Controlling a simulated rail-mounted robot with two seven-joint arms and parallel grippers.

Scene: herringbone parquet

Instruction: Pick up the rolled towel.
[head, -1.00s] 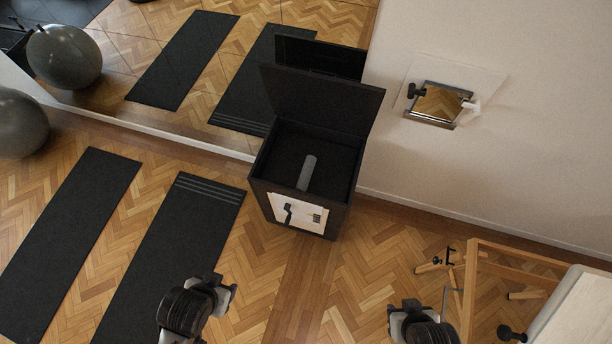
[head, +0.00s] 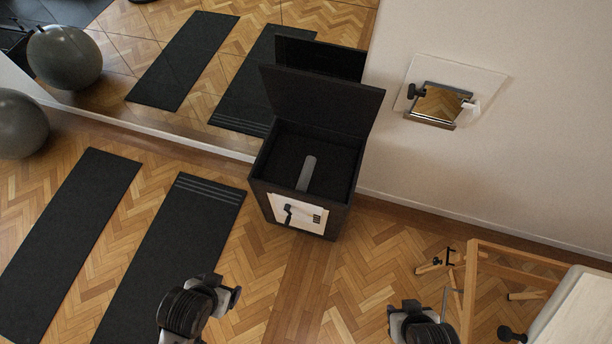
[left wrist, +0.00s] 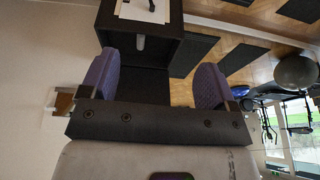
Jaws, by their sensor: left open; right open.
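The rolled towel (head: 307,173) is a grey cylinder inside an open black box (head: 343,190) with a raised lid. It also shows as a pale roll in the left wrist view (left wrist: 140,43), beyond my fingers. My left gripper (head: 228,290) is open and empty, in front of the box and to its lower left, well apart from the towel. Its two purple-padded fingers stand wide apart in the left wrist view (left wrist: 156,82). My right gripper (head: 405,308) is at the lower edge of the head view, open, right of the box and away from it.
Two black mats (head: 177,245) lie left of the box. A mirror wall (head: 200,70) stands behind, with a grey ball (head: 20,125) at far left. A wooden frame (head: 470,290) stands at lower right. The parquet in front of the box is clear.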

